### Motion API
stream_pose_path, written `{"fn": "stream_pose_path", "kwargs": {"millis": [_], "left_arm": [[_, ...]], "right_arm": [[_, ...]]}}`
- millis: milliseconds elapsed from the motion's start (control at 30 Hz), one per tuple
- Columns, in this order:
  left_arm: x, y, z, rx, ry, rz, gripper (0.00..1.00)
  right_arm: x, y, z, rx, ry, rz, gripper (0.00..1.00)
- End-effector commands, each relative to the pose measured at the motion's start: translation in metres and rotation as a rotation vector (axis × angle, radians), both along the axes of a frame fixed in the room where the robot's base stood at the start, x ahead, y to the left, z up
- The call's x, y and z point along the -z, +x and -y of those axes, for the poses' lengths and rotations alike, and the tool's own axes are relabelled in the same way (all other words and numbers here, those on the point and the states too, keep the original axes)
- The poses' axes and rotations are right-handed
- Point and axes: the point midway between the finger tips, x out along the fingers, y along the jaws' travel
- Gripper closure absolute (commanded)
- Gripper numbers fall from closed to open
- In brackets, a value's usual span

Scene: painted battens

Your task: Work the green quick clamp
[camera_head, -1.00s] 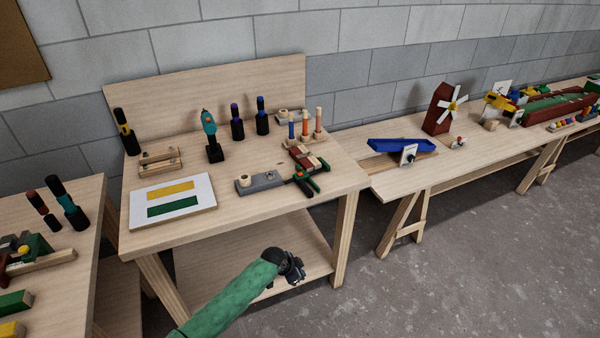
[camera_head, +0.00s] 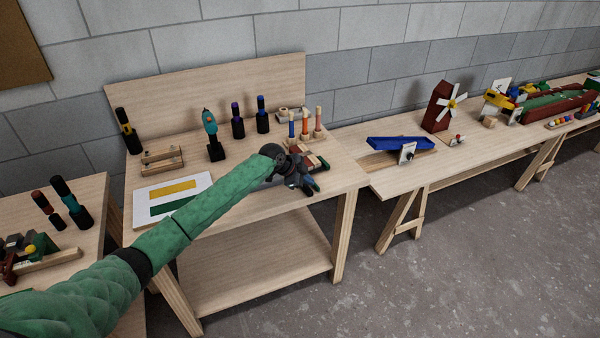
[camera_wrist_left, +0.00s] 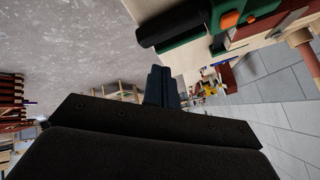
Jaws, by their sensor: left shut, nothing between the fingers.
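The green quick clamp (camera_head: 323,163) lies near the front right of the middle workbench, partly hidden behind my left gripper. In the left wrist view the clamp (camera_wrist_left: 205,25) shows larger at the top, with a green body, black handle parts and an orange piece. My left gripper (camera_head: 306,184) is over the bench's front right area, close to the clamp. Its dark fingers (camera_wrist_left: 163,86) are together and empty, and in the wrist view they are apart from the clamp in the picture. Whether they touch it in depth I cannot tell. My right gripper is not in view.
A board with yellow and green stripes (camera_head: 201,186) lies at the bench's left. Upright tools, a cordless driver (camera_head: 212,136) and colored pegs (camera_head: 305,127) stand behind. A blue tray (camera_head: 385,143) is on the right-hand bench. The grey block is hidden by my arm.

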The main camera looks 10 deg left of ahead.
Motion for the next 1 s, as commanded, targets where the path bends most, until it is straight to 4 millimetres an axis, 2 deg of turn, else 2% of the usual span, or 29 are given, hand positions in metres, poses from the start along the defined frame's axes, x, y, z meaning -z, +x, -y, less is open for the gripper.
{"fn": "stream_pose_path", "kwargs": {"millis": [33,200,400,600,1000], "left_arm": [[-0.014,0.013,-0.009,0.006,0.005,0.018,1.00],[-0.049,0.046,-0.032,0.033,0.017,0.072,1.00],[-0.078,0.069,-0.051,0.051,0.024,0.113,1.00],[-0.086,0.076,-0.057,0.056,0.026,0.125,1.00],[-0.083,0.075,-0.057,0.056,0.026,0.125,1.00]], "right_arm": [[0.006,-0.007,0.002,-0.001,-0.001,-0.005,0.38],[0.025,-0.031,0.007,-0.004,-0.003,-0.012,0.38],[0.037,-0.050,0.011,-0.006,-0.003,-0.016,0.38],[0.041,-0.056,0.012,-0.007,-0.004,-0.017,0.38],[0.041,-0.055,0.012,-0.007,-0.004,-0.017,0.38]]}}
